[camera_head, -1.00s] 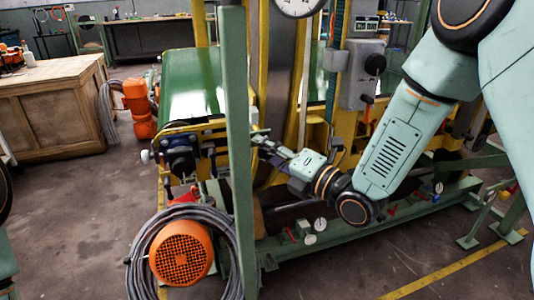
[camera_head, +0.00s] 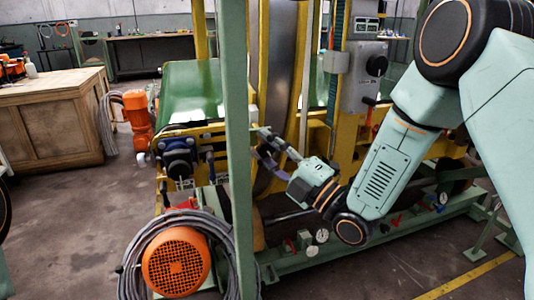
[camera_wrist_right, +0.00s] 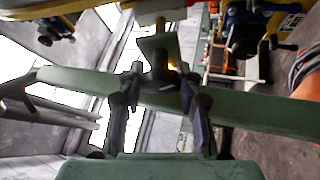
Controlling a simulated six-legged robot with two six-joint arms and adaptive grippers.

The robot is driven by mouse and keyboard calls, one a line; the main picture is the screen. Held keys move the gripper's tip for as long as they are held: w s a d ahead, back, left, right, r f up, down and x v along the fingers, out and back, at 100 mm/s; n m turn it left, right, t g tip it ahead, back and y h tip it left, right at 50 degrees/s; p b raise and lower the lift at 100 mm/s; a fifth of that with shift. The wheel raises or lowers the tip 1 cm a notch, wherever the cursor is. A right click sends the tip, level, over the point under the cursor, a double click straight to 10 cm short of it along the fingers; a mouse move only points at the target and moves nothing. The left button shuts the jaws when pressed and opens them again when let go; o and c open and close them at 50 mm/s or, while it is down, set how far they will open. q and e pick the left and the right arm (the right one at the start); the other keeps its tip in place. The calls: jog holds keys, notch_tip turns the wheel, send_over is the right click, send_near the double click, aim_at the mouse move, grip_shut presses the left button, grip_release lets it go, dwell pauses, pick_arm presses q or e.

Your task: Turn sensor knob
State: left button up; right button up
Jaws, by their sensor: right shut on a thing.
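My right gripper (camera_head: 262,145) reaches in from the right to the green upright post and its fingers point left. In the right wrist view, its two dark fingers (camera_wrist_right: 166,82) are shut on a small dark knob (camera_wrist_right: 160,68). The knob sits in front of a small green plate (camera_wrist_right: 152,43) on a yellow rod. In the head view the knob cannot be made out, as it is small and near the post and fingers. My left gripper is not in view.
The green post (camera_head: 236,120) stands close to the gripper and crosses the right wrist view as a beam (camera_wrist_right: 250,108). An orange motor (camera_head: 176,262) with coiled cable is below left. A grey control box (camera_head: 362,75) stands behind my right arm. A wooden crate (camera_head: 45,130) is far left.

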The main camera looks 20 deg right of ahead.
dwell(0.4)
jog(key=o, duration=0.9)
jog(key=shift+d, duration=0.1)
jog(key=v, duration=1.2)
jog(key=shift+s, duration=0.1)
